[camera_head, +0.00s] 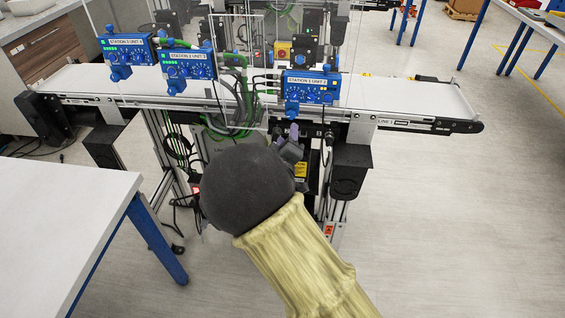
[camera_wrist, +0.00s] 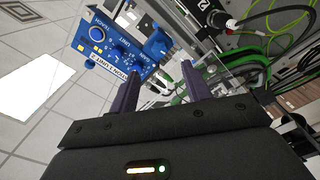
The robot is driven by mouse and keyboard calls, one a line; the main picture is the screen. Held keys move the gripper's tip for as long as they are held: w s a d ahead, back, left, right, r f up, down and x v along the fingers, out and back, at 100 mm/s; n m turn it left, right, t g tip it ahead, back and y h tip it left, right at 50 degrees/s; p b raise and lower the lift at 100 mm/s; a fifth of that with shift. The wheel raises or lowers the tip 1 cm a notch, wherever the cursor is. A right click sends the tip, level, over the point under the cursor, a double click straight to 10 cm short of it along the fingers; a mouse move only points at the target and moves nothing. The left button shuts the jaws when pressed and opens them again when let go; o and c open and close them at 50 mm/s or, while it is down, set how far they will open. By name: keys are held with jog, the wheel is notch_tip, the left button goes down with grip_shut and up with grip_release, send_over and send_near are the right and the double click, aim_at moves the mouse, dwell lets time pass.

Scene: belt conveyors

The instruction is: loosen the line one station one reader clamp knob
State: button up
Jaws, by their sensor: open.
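The blue reader box (camera_head: 310,88) at the right of the conveyor has a white label that seems to read station 1 unit 2. A blue clamp knob (camera_head: 291,109) hangs below its left part. In the wrist view the same box (camera_wrist: 108,47) appears tilted at upper left, and a blue knob-like part (camera_wrist: 157,46) stands out beside it. My gripper (camera_head: 291,136) is just below and in front of the knob, mostly behind my arm. In the wrist view my gripper (camera_wrist: 158,70) is open and empty, its two dark fingers apart, with the blue part beyond the gap.
Two similar blue readers (camera_head: 127,49) (camera_head: 188,66) stand to the left along the white conveyor (camera_head: 405,97). Green and black cables (camera_head: 237,95) run beside the near reader. A white table (camera_head: 60,205) is at left.

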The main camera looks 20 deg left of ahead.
jog(key=v, duration=0.9)
jog(key=shift+b, duration=0.4)
jog(key=w+d+f+m+g+h+p, duration=0.15)
jog(key=d+m+g, duration=0.25)
jog(key=d, duration=0.4)
jog(key=w+d+m+g+h+p, duration=0.2)
jog(key=d+m+g+p, duration=0.1)
jog(key=d, duration=0.5)
jog(key=s+d+r+m+g+p, duration=0.2)
jog(key=s+d+r+m+g, duration=0.1)
jog(key=s+d, duration=0.4)
jog(key=s+d+r+m+g+p, duration=0.2)
jog(key=s+d, duration=0.6)
jog(key=d, duration=0.4)
jog(key=m+g+h, duration=0.1)
jog(key=g, duration=0.1)
jog(key=shift+r+m+g, duration=0.4)
